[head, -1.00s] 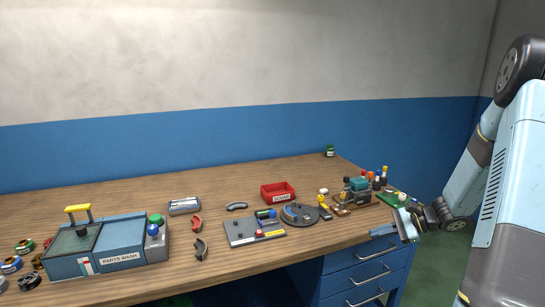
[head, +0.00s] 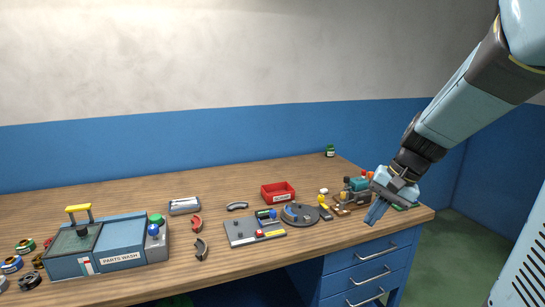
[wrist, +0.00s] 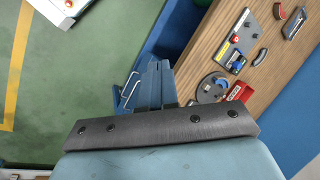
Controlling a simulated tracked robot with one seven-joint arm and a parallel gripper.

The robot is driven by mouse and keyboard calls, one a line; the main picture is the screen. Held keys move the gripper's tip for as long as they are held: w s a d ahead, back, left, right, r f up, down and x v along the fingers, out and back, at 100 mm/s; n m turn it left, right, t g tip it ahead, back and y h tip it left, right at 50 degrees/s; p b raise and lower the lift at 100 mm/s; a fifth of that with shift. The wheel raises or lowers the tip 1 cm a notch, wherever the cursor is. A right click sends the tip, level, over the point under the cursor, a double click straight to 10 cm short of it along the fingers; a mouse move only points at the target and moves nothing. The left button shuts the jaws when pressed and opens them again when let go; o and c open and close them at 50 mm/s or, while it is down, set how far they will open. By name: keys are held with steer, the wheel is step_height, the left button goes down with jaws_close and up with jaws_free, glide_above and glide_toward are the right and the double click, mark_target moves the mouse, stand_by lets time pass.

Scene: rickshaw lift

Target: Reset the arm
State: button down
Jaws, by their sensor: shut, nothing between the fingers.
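My gripper (head: 376,211) is in front of the right end of the workbench in the head view, pointing down and a little left. Its fingers are closed together with nothing between them. In the wrist view the closed fingers (wrist: 152,82) show at the middle, over the bench edge and the blue drawers. My arm reaches in from the upper right of the head view. The gripper partly hides the small items at the bench's right end.
The wooden bench (head: 120,190) carries a parts wash station (head: 110,248), a red bin (head: 278,192), a grey plate (head: 250,232) and a round grey disc (head: 300,214). Blue drawers (head: 365,272) stand below its right end. Green floor (head: 450,260) is open to the right.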

steer(key=s+r+n+t+h, duration=0.4)
steer(key=s+r, duration=0.4)
steer(key=s, duration=0.4)
steer(key=shift+s+r+n+t, duration=0.15)
steer(key=shift+r+n+t, duration=0.2)
steer(key=shift+n, duration=0.25)
